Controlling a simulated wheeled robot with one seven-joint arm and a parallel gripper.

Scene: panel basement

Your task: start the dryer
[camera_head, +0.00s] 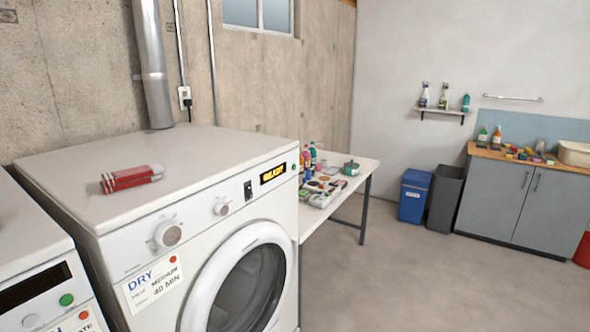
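The dryer (240,230) is a white front-loader at the left centre, with its round door (250,280) shut. A card (153,283) on its front reads "DRY", "MEDIUM" and "40 MIN", with one smaller line hard to read. Its panel has a large knob (167,234), a smaller knob (221,208), a dark rocker switch (248,190), a lit display (273,173) with yellow characters I cannot read surely, and a small green button (294,167) at the right end. My gripper is not in view.
Another white machine (35,290) with a green button stands at the left. A red striped item (131,178) lies on the dryer's top. A cluttered table (352,168) stands to the right. Bins (413,197) and a grey cabinet (510,205) are farther back. The floor (420,280) at right is clear.

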